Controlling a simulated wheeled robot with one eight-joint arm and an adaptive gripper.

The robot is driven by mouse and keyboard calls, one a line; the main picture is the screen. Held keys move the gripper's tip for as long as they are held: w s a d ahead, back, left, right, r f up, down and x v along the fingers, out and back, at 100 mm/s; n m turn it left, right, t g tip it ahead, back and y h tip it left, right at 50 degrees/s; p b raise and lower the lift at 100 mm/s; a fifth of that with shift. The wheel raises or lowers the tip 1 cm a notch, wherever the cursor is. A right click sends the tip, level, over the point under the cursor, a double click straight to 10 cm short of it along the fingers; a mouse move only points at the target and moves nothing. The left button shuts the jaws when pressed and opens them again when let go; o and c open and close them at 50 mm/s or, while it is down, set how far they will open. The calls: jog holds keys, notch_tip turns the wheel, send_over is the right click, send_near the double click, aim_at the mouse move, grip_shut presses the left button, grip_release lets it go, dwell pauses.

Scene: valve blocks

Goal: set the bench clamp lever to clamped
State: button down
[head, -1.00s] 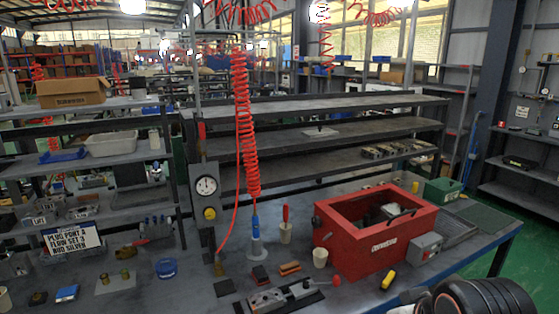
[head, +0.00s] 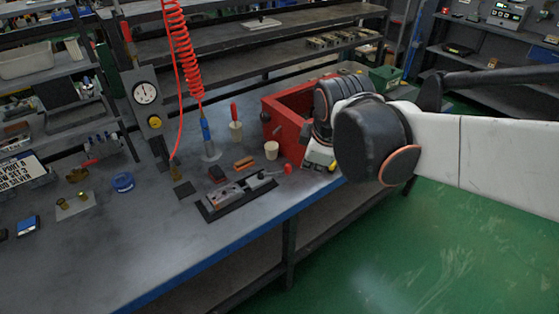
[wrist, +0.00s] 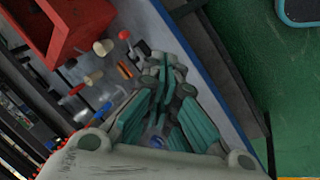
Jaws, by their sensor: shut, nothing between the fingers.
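The bench clamp (head: 228,194) is a grey metal block on a dark plate near the bench's front edge. A grey lever lies low from its right end toward a red knob (head: 287,169). In the wrist view a red knob (wrist: 124,34) shows beyond the fingers, and the clamp body is mostly hidden behind them. My gripper (wrist: 163,82), with teal finger pads, is shut and empty above the bench, apart from the knob. In the head view my arm comes in from the right, and I cannot make out the fingers there.
A red open box (head: 284,124) stands right of the clamp, partly behind my arm. A white cup (head: 271,150), orange blocks (head: 244,163) and a blue-handled tool (head: 207,138) stand behind the clamp. A blue ring (head: 123,182) lies left.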

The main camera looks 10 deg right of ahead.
jog(key=w+a+f+n+g+p, duration=0.1)
jog(key=w+f+n, duration=0.2)
jog(key=w+n, duration=0.2)
jog(key=w+a+f+n, duration=0.1)
jog(key=w+f+n, duration=0.1)
jog(key=w+n, duration=0.25)
jog(key=w+f+n, duration=0.3)
jog(key=f, duration=0.3)
jog(key=w+a+f+n+g+b, duration=0.1)
jog(key=w+f+n, duration=0.1)
jog(key=f, duration=0.4)
jog(key=w+f+n+h, duration=0.1)
jog(key=w+f+n, duration=0.2)
jog(key=f, duration=0.3)
jog(key=shift+w+a+f+n+g, duration=0.25)
jog(key=shift+w+f+n+g, duration=0.05)
jog(key=shift+f+n+g, duration=0.1)
jog(key=w, duration=0.1)
jog(key=d, duration=0.1)
jog(key=w+b, duration=0.1)
jog(key=shift+w+d+f, duration=0.25)
jog(key=shift+w, duration=0.05)
jog(key=shift+w+d, duration=0.2)
jog(key=shift+w, duration=0.35)
jog(key=shift+r, duration=0.1)
